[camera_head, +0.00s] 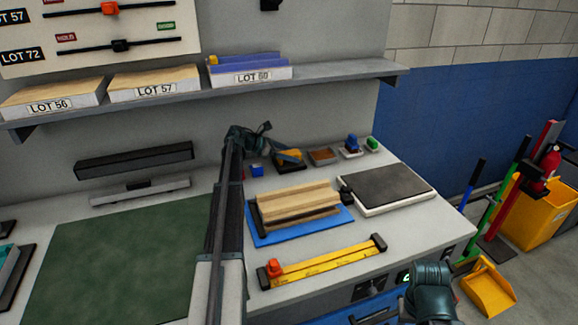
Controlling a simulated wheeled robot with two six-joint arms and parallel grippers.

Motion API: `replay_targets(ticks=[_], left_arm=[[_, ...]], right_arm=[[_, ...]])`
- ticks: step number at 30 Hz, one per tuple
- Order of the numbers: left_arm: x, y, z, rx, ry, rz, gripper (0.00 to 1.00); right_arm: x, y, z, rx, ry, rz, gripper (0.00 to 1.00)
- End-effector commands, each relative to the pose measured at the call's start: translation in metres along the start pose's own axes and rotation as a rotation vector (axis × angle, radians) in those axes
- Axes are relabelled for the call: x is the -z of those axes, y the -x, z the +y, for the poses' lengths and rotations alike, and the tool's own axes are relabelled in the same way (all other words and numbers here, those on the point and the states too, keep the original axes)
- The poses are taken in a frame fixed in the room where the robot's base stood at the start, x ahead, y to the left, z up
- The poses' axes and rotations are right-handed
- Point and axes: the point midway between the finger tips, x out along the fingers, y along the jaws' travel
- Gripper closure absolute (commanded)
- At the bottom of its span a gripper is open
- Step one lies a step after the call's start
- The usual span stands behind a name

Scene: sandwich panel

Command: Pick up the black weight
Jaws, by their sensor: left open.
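A small black object (347,196), possibly the black weight, sits on the bench at the left edge of a white-based slab with a dark top (388,184). Its exact shape is too small to tell. My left gripper (270,136) is open at the back of the bench, behind and left of the black object and apart from it. It is close to an orange-topped item (289,156) in a dark holder. My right gripper (432,285) is at the lower right, in front of the bench; its fingers cannot be made out.
Wooden boards (298,204) lie on a blue sheet (262,236) mid-bench. A yellow ruler bar (320,264) lies near the front edge. Small blue and green items stand at the back. A shelf (345,72) with labelled lots overhangs the bench. A green mat (120,255) lies left.

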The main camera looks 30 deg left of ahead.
Motion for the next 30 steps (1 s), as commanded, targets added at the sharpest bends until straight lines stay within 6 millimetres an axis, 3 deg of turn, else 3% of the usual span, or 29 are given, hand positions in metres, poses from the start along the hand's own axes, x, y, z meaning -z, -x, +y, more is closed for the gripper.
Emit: replay_targets(ticks=[5, 6, 21, 30], left_arm=[[-0.0006, -0.0004, 0.0, -0.001, 0.0, 0.0, 0.1], [-0.0006, -0.0003, 0.0, -0.001, 0.0, 0.0, 0.14], [-0.0004, -0.0001, 0.0001, -0.001, 0.0, 0.0, 1.0], [-0.0019, 0.0002, 0.0001, -0.001, 0.001, -0.005, 1.0]], right_arm=[[0.0, 0.0004, 0.0, 0.0, 0.0, 0.0, 0.5], [0.0, 0.0004, 0.0, 0.0, 0.0, 0.0, 0.5], [0.0, 0.0004, 0.0, 0.0, 0.0, 0.0, 0.5], [-0.0001, 0.0008, 0.0001, 0.0, 0.0, 0.0, 0.5]])
